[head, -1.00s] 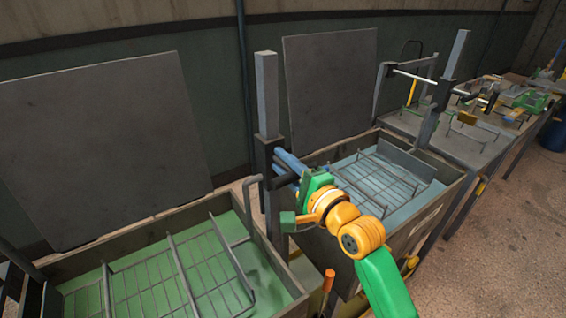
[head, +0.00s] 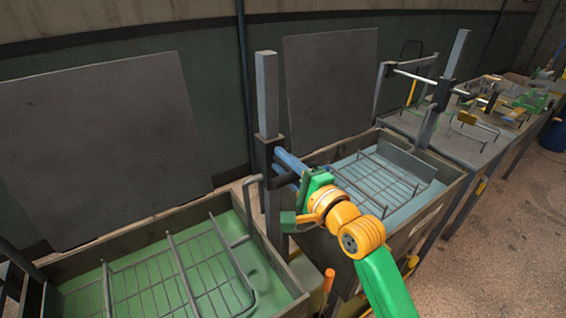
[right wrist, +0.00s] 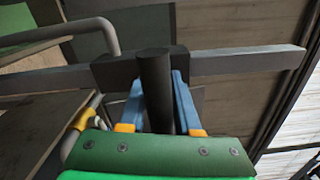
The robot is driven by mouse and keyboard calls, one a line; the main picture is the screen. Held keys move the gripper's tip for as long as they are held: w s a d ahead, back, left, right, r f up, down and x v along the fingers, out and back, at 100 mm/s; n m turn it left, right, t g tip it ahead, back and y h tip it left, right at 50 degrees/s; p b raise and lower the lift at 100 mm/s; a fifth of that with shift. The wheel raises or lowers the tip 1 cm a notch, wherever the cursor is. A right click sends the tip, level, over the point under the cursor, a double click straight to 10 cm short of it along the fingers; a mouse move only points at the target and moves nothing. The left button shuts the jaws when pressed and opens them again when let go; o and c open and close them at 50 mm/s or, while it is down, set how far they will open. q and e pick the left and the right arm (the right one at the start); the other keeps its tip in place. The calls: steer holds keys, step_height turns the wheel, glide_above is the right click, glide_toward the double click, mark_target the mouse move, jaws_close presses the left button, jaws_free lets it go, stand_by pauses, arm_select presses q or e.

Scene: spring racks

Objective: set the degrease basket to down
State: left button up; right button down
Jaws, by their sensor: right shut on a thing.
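A wire basket (head: 173,241) lies low in the left tank (head: 283,277), at the surface of its green liquid or partly in it. A grey bent bar (head: 250,182) rises from the basket to a black slider on an upright post (head: 267,95). The slider block (right wrist: 112,70) has a dark round handle (right wrist: 155,85) in the right wrist view. My right gripper (head: 283,163) is at the slider, its blue fingers (right wrist: 158,88) on either side of the handle and shut on it. No label shows which basket is degrease. My left gripper is out of view.
A second tank (head: 412,232) with blue liquid and its own wire basket (head: 372,182) stands right of the post. Grey panels (head: 100,150) stand behind the tanks. A bench (head: 462,142) with tools runs to the far right. The floor (head: 500,240) at right is clear.

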stand_by(0.5)
step_height(320, 180, down, 17)
steer(key=b, duration=1)
steer(key=c, duration=0.7)
jaws_free()
steer(key=shift+o, duration=0.2)
steer(key=shift+w+a+r, duration=0.1)
glide_toward(275, 208)
steer(key=shift+s, duration=0.25)
